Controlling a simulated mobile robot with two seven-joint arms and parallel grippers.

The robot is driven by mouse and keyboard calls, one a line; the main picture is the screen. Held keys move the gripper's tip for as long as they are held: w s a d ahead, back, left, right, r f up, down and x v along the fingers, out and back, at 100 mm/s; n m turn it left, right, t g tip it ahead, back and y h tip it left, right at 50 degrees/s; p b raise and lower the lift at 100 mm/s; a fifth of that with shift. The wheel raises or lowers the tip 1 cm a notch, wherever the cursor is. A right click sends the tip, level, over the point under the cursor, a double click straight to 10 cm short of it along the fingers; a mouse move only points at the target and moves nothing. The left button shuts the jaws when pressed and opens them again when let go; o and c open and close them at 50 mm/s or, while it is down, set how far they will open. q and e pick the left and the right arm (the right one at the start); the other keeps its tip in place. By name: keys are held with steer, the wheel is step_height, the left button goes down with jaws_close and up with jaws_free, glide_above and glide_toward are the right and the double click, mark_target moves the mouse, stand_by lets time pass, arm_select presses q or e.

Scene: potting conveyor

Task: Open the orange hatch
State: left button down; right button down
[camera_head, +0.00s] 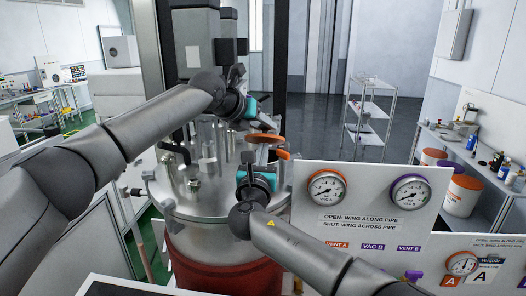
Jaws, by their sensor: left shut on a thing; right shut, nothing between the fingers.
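An orange round part (266,138), seen nearly edge-on, sits above the right side of the steel vessel lid (205,200). A smaller orange piece (283,154) shows just below it. My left gripper (267,126) reaches down from the upper left and is shut on the orange round part at its upper edge. My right gripper (262,158) points up from below, shut and empty, just under the orange part; I cannot tell whether it touches. The grippers and arms hide part of the hatch and its mounting, and I see no clear gap under it.
A white panel (380,175) with two gauges, an orange-ringed one (327,187) and a purple-ringed one (410,192), stands close right of my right gripper. Clamps and upright rods crowd the lid. A shelf rack (372,110) stands farther back on open floor.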

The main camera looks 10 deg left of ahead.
steer(key=shift+w, duration=0.15)
arm_select(q)
steer(key=shift+d, duration=0.15)
arm_select(e)
steer(key=shift+w+d+r, duration=0.1)
steer(key=shift+w+r, duration=0.1)
steer(key=shift+r, duration=0.25)
steer(key=shift+w+d+r, duration=0.1)
steer(key=shift+w+r, duration=0.1)
steer(key=shift+r, duration=0.2)
arm_select(q)
steer(key=c, duration=0.8)
jaws_free()
steer(key=shift+f, duration=0.1)
arm_select(e)
steer(key=shift+a, duration=0.15)
steer(key=shift+f, duration=0.2)
